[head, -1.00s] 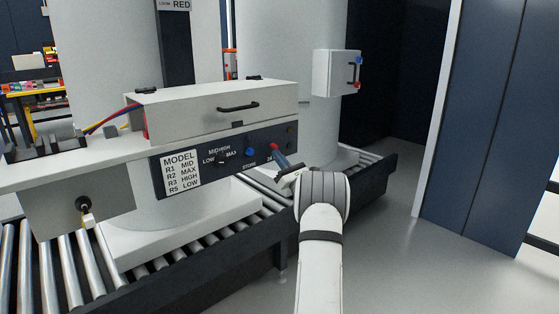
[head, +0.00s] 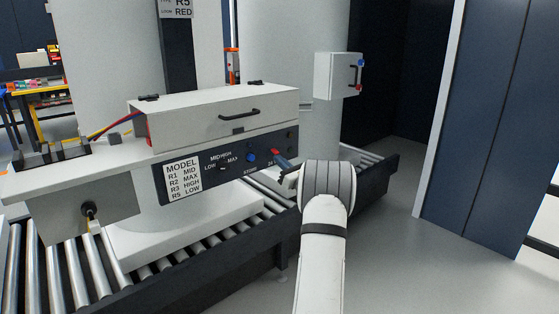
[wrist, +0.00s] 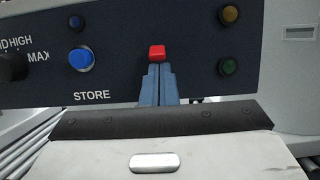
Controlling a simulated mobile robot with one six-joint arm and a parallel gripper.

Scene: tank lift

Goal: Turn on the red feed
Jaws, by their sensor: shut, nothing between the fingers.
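A dark control panel (head: 208,182) on the front of the grey bench carries a small red switch or button (head: 275,152). It also shows in the wrist view as a red block (wrist: 157,51) right at the tips of my fingers. My gripper (head: 279,155) is shut and empty, its blue-grey fingers together (wrist: 158,68) just below the red block. I cannot tell whether they touch it. A round blue button (wrist: 81,59) marked STORE sits to the left. The label under the red block is hidden by my gripper in the wrist view.
A black selector knob (wrist: 12,67) marked MAX is at the far left. An amber lamp (wrist: 229,15) and a green lamp (wrist: 228,66) are to the right. A roller conveyor (head: 160,262) runs below. A wall box (head: 338,76) with a handle hangs behind.

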